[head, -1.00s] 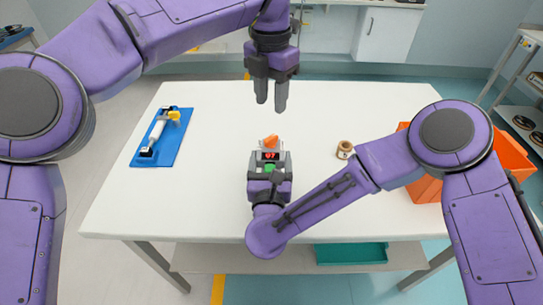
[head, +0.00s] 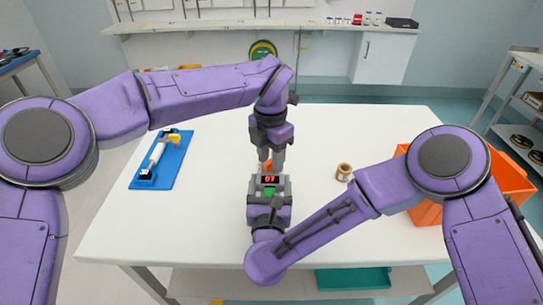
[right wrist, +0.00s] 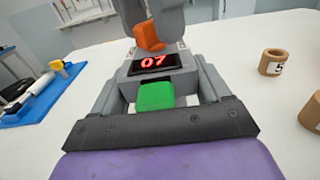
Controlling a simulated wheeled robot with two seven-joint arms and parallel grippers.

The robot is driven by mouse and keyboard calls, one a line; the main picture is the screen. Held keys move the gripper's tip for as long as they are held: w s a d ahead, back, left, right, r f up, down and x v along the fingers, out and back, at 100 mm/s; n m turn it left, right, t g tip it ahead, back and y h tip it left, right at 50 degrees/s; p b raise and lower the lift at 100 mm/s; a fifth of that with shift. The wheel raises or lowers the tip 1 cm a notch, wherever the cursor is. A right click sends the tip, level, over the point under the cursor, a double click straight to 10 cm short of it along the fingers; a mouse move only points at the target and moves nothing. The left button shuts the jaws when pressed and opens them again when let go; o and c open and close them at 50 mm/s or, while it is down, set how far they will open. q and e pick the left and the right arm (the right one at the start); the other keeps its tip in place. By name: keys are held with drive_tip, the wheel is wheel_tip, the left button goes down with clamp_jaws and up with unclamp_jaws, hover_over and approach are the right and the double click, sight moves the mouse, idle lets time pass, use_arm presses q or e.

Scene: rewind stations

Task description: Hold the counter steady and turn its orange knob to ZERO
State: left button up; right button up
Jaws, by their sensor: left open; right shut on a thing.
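The grey counter (right wrist: 190,78) stands on the white table, with a red display (right wrist: 154,62) reading 07 and a green button (right wrist: 155,96). In the head view the counter (head: 284,184) is at the middle, partly hidden by my right gripper (head: 268,194), which is shut on its near part. The orange knob (right wrist: 148,37) is on the far top of the counter and is partly hidden. My left gripper (head: 271,160) is open, pointing down at the knob. Its fingers are beside the knob in the right wrist view; I cannot tell whether they touch it.
A blue board (head: 180,165) with a white and yellow tool lies at the left of the table (head: 220,235). A small tan spool (head: 344,171) is right of the counter; two labelled spools show in the wrist view. An orange bin (head: 510,176) is at the right.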

use_arm(q)
clamp_jaws()
